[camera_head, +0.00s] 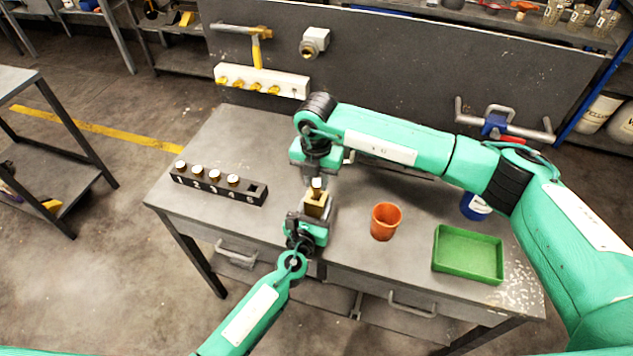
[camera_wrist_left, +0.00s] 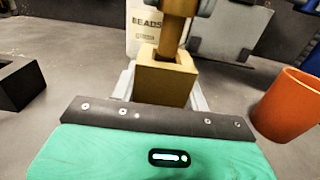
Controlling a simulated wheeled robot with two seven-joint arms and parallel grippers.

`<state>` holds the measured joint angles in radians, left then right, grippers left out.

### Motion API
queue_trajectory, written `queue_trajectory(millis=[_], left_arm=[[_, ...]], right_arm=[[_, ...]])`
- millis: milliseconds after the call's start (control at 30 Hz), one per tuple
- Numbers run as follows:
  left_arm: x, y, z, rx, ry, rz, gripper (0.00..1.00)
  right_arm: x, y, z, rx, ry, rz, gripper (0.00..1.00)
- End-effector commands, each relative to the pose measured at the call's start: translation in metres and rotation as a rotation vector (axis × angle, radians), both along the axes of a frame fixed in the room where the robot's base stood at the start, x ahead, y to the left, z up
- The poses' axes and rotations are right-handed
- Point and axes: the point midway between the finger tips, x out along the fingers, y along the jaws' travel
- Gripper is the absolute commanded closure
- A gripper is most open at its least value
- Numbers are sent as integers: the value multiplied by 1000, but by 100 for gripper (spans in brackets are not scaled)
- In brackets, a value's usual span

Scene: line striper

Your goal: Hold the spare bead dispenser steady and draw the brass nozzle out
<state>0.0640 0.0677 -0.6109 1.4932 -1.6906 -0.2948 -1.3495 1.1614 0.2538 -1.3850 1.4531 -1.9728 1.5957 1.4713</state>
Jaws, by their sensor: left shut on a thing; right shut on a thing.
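The spare bead dispenser, a brass-coloured block with a square opening on top (camera_head: 316,206), is held upright in my left gripper (camera_head: 314,213) above the workbench. It is also in the middle of the left wrist view (camera_wrist_left: 165,82), between my left jaws. The brass nozzle (camera_wrist_left: 178,30) is a round rod rising from that opening; its lower end is hidden inside. Its pale top shows in the head view (camera_head: 317,183). My right gripper (camera_head: 318,178) comes down from above and is shut on the nozzle's upper part. Its fingertips are only partly visible.
A black numbered rack (camera_head: 215,186) with several white-capped pieces and an empty right-hand slot stands left. An orange cup (camera_head: 386,221) and green tray (camera_head: 468,254) stand right. A pale container marked BEADS (camera_wrist_left: 145,35) is behind the dispenser. The bench's front left is clear.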

Motion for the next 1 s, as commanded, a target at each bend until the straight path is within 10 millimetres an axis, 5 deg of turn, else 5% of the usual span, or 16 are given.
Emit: queue_trajectory(millis=[833, 867, 1000], left_arm=[[0, 0, -1, 1, 2, 0, 96], [0, 0, -1, 1, 2, 0, 49], [0, 0, -1, 1, 2, 0, 29]], right_arm=[[0, 0, 30, -1, 0, 0, 94], [0, 0, 30, 0, 0, 0, 94], [0, 0, 30, 0, 0, 0, 94]])
